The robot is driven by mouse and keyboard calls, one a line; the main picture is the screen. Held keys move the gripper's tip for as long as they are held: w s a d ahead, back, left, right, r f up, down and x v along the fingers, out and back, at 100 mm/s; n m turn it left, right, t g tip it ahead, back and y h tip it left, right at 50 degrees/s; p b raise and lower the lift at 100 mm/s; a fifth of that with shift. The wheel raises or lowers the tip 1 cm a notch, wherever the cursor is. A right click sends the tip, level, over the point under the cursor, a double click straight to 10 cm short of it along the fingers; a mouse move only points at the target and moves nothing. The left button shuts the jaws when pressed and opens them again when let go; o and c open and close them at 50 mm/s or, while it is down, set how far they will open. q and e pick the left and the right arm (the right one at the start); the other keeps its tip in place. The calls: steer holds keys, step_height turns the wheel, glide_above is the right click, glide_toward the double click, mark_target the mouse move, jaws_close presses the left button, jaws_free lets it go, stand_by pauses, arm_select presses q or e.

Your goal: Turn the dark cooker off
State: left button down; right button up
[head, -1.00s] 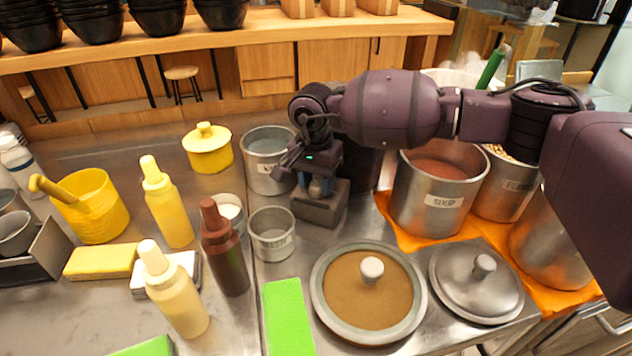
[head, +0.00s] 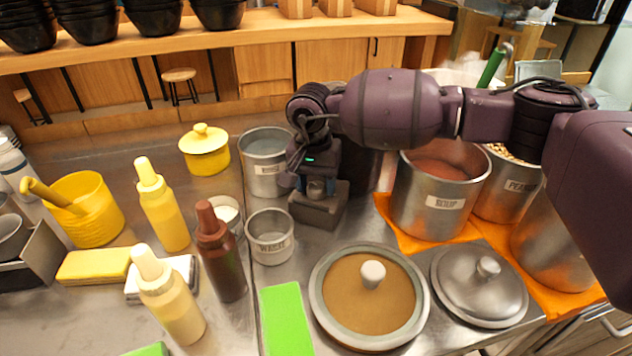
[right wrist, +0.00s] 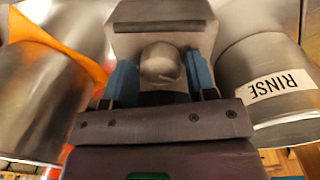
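The dark cooker's grey base (head: 318,212) stands on the steel counter, with a rounded metal knob (right wrist: 160,63) on its front. A dark pot (head: 364,166) shows behind my right gripper, mostly hidden. My right gripper (head: 317,187) is at the knob, with its blue fingers on either side of it. In the right wrist view the fingers (right wrist: 161,78) lie close along the knob's sides; whether they press on it I cannot tell. The knob's exact turn is not clear. My left gripper is not in view.
A rinse pot (head: 266,160) stands close to the left of the gripper, and a soup pot (head: 440,212) to the right on an orange cloth (head: 398,228). A small wash pot (head: 270,250) and a brown round lid (head: 340,300) are in front.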

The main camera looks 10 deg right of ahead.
mark_target(313, 185)
steer(key=shift+o, duration=1.1)
step_height(313, 185, up, 11)
steer(key=shift+w+a+p, duration=0.15)
steer(key=shift+a+p, duration=0.15)
steer(key=shift+p, duration=0.15)
steer(key=shift+f, duration=0.15)
